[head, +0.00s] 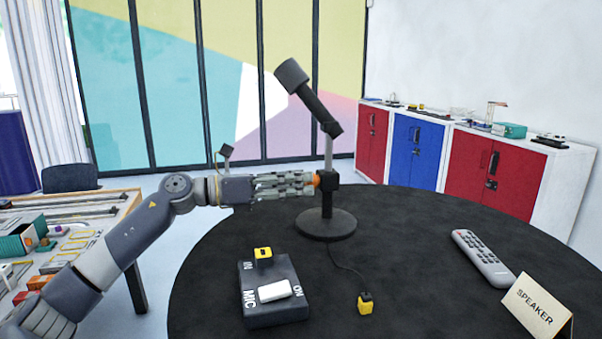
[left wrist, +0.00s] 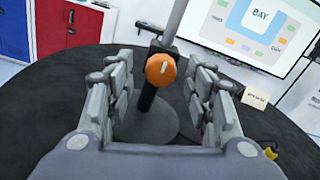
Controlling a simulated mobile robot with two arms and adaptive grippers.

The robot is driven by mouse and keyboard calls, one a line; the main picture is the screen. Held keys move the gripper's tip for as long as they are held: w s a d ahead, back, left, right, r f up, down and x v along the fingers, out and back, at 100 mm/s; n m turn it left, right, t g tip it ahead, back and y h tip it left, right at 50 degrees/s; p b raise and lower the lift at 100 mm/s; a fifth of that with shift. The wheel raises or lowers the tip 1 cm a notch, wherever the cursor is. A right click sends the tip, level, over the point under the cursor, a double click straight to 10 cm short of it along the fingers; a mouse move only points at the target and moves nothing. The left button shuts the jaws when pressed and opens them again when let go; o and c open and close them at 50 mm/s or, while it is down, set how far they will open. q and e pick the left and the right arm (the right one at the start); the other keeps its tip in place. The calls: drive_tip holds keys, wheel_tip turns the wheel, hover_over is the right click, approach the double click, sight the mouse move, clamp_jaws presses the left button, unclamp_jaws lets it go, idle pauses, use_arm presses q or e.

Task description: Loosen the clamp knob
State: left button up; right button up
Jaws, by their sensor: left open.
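My left gripper (head: 302,183) is open, reaching in level from the left. In the left wrist view its fingers (left wrist: 157,80) stand on either side of the knob with visible gaps. The fingertips are right by the knob.
The black round table (head: 400,290) also bears a MIC switch box (head: 275,312), a yellow plug (head: 365,303) on a cable, a remote (head: 482,258) and a SPEAKER card (head: 538,305). A tilted microphone (head: 305,85) tops the stand.

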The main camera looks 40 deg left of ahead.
use_arm(q)
drive_tip(key=shift+w+d, duration=0.45)
drive_tip(key=shift+w, duration=0.05)
drive_tip(key=c, duration=1.1)
